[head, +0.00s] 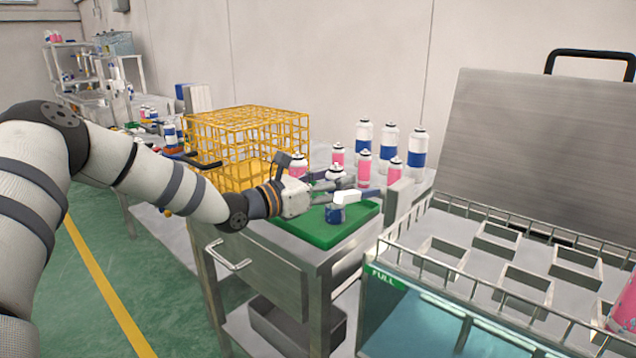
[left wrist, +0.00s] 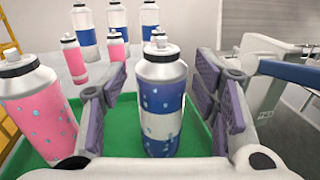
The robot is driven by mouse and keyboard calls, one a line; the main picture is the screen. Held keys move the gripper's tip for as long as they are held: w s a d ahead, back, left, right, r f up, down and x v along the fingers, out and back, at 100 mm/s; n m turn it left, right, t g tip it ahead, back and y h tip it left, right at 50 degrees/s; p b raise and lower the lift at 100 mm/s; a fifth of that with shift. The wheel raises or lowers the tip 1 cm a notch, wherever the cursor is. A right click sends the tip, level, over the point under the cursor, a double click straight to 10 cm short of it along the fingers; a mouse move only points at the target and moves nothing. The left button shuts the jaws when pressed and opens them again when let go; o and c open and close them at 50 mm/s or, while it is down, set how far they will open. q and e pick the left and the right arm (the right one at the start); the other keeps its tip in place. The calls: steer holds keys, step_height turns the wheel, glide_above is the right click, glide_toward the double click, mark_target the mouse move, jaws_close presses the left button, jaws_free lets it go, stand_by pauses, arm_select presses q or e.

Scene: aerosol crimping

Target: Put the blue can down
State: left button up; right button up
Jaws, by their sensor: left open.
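The blue can (head: 335,214), dark blue with a white band and a grey top, stands upright on the green mat (head: 300,232) at the table's near corner. In the head view my left gripper (head: 358,190) partly covers it. In the left wrist view the blue can (left wrist: 161,105) stands between the two open fingers of my left gripper (left wrist: 162,100), with a gap on each side. The green mat (left wrist: 118,140) shows under it. My right gripper is in neither view.
A pink can (left wrist: 38,105) stands close left of the left finger. Several pink and blue-and-white cans, such as one blue-and-white can (head: 417,150), stand behind the mat. A yellow wire basket (head: 250,122) is at the back left. A wire-railed rack (head: 480,262) with square slots is at right.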

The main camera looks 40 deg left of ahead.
arm_select(q)
steer(key=p+v, duration=0.2)
steer(key=v, duration=0.9)
steer(key=shift+p, duration=0.4)
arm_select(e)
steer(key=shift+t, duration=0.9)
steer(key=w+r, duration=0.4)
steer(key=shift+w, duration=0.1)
arm_select(q)
steer(key=shift+d+r, duration=0.1)
steer(key=shift+r, duration=0.05)
